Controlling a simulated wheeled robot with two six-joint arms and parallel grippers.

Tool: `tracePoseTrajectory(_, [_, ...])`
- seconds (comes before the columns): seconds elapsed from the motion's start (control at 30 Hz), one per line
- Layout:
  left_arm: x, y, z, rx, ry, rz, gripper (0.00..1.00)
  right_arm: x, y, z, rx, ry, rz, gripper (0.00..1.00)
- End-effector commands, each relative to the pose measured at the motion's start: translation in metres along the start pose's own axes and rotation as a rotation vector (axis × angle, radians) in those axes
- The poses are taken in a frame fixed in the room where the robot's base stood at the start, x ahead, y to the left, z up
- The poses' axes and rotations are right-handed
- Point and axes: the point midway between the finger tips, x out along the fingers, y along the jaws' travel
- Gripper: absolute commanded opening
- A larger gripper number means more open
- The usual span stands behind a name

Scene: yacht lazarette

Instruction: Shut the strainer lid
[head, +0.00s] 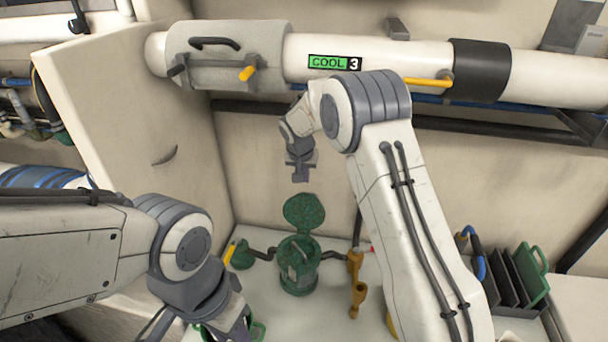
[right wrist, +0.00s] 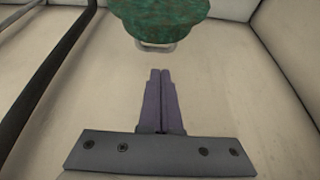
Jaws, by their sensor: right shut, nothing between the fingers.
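The green strainer (head: 298,272) stands on the pale floor in the middle of the head view. Its round green lid (head: 304,211) is open, raised up behind the pot. In the right wrist view the lid (right wrist: 160,18) shows at the top edge, with a small pale metal piece under it. My right gripper (head: 300,177) is shut and empty. It points down just above the lid in the head view and looks apart from it. My left gripper (head: 240,325) is at the bottom of the head view, and its fingers are too hidden to read.
A brass valve (head: 356,285) stands right of the strainer, and a green fitting with a yellow lever (head: 231,252) stands left. A green basket (head: 258,331) is partly behind my left gripper. A rack with dark panels (head: 508,275) is at right. A white pipe (head: 410,62) crosses above.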

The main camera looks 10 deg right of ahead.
Motion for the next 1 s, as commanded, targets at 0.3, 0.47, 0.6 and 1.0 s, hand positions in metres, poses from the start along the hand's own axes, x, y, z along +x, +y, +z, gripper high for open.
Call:
tracePoseTrajectory(0.3, [-0.019,0.001,-0.001,-0.001,0.000,0.000,0.42,0.053,0.000,0.000,-0.001,-0.003,0.000,0.00])
tracePoseTrajectory(0.47, [-0.022,0.002,-0.001,-0.001,0.000,0.000,0.42,0.066,0.000,0.001,-0.001,-0.002,0.000,0.00])
tracePoseTrajectory(0.6, [-0.022,0.002,-0.001,-0.001,0.000,0.000,0.42,0.070,0.000,0.001,-0.002,-0.001,-0.001,0.00])
tracePoseTrajectory(1.0, [-0.015,0.001,-0.001,-0.001,0.000,0.000,0.42,0.070,-0.004,0.003,-0.008,0.006,-0.002,0.00])
